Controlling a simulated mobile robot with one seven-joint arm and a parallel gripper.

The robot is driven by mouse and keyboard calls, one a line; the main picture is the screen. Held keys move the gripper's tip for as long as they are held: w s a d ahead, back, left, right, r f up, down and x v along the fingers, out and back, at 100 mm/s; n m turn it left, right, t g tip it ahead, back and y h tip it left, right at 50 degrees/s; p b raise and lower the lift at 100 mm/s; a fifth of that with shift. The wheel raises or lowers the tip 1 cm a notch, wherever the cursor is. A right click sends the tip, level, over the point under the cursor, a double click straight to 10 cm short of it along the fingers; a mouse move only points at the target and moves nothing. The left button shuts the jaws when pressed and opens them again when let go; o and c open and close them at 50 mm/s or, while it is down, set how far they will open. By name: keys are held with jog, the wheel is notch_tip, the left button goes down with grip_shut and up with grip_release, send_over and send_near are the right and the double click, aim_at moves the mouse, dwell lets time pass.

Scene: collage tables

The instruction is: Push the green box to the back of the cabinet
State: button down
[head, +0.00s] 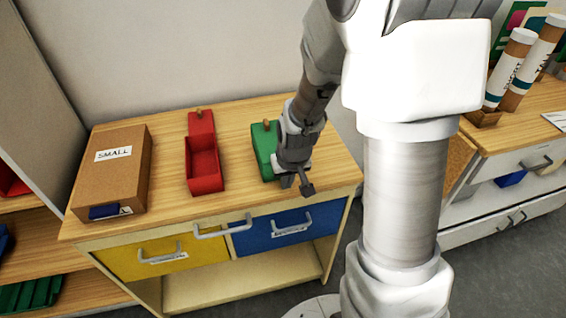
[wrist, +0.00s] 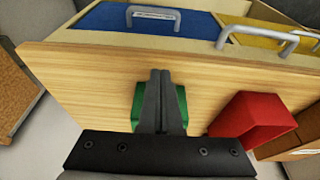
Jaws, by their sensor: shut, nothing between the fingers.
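The green box (head: 265,150) stands on the wooden top of the cabinet (head: 240,123), right of the red box. My gripper (head: 296,185) is over the cabinet top at the green box's front right and hides part of it. In the wrist view my gripper's fingers (wrist: 161,78) are together with nothing between them. The green box (wrist: 137,106) shows behind and on both sides of the fingers. I cannot tell whether the fingers touch it.
A red box (head: 204,170) stands left of the green box. A cardboard box labelled SMALL (head: 112,175) is at the cabinet's left end. A yellow drawer (head: 150,262) and a blue drawer (head: 275,236) have metal handles in front. A wall rises behind the cabinet.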

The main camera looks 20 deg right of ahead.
aim_at(266, 173)
jog(key=w, duration=0.2)
jog(key=shift+w, duration=1)
